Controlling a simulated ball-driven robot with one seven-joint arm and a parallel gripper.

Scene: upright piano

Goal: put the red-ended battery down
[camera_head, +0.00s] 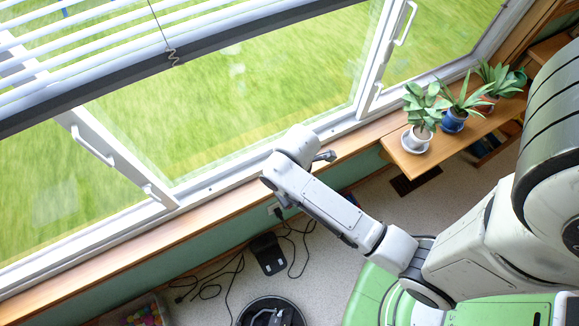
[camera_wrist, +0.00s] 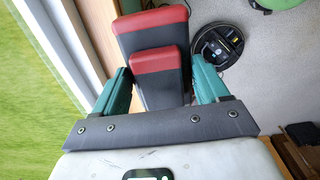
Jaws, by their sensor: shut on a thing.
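The red-ended battery (camera_wrist: 158,64) is a dark grey block with a stepped shape and red ends, seen in the wrist view. My gripper (camera_wrist: 162,70) has a teal finger on each side of it and is shut on it. In the head view my gripper (camera_head: 325,156) is small and partly hidden by my wrist, close to the wooden window sill (camera_head: 352,143). I cannot make out the battery clearly there, nor whether it touches a surface.
Potted plants (camera_head: 422,110) stand on a wooden shelf (camera_head: 400,152) to the right. On the floor lie a black device (camera_head: 268,254), loose cables (camera_head: 210,290) and a round black robot vacuum (camera_head: 270,312). A bin of coloured balls (camera_head: 140,315) is at lower left.

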